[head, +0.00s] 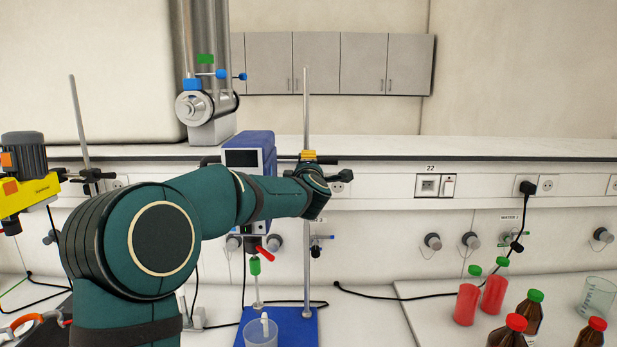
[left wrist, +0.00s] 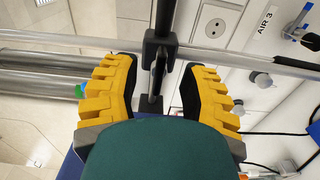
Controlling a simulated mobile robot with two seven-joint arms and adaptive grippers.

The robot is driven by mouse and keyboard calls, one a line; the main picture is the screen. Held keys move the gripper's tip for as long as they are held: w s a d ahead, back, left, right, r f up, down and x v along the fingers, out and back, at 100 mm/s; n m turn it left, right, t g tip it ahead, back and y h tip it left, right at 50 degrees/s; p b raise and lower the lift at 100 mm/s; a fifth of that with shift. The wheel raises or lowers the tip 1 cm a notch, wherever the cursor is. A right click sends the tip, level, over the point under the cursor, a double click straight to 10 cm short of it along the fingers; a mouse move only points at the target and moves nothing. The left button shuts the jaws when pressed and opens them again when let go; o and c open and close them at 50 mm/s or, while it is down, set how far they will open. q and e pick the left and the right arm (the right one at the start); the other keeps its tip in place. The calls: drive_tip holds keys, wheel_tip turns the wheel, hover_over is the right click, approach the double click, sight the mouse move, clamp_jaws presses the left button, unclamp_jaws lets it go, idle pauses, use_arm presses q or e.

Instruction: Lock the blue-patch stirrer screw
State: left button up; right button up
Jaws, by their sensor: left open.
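The stirrer (head: 250,152), with a blue housing and dark screen, is mounted at a thin upright rod (head: 305,110) over a blue base plate (head: 304,328). A black clamp (left wrist: 160,48) grips the rod, and its dark screw part (left wrist: 152,103) points back between my fingers in the left wrist view. My left gripper (head: 310,160) is at the clamp in the head view, largely hidden by my wrist. In the left wrist view its yellow-and-black fingers (left wrist: 160,85) are open on both sides of the screw, with gaps visible. Whether the screw is tight cannot be seen. My right gripper is not in view.
A yellow stirrer (head: 30,190) stands at the far left. A clear beaker (head: 261,333) sits on the base plate. Red-filled bottles (head: 467,303), brown bottles (head: 531,315) and another beaker (head: 597,295) stand at the right. A black cable (head: 390,296) crosses the bench.

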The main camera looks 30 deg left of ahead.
use_arm(q)
drive_tip(key=v, duration=1)
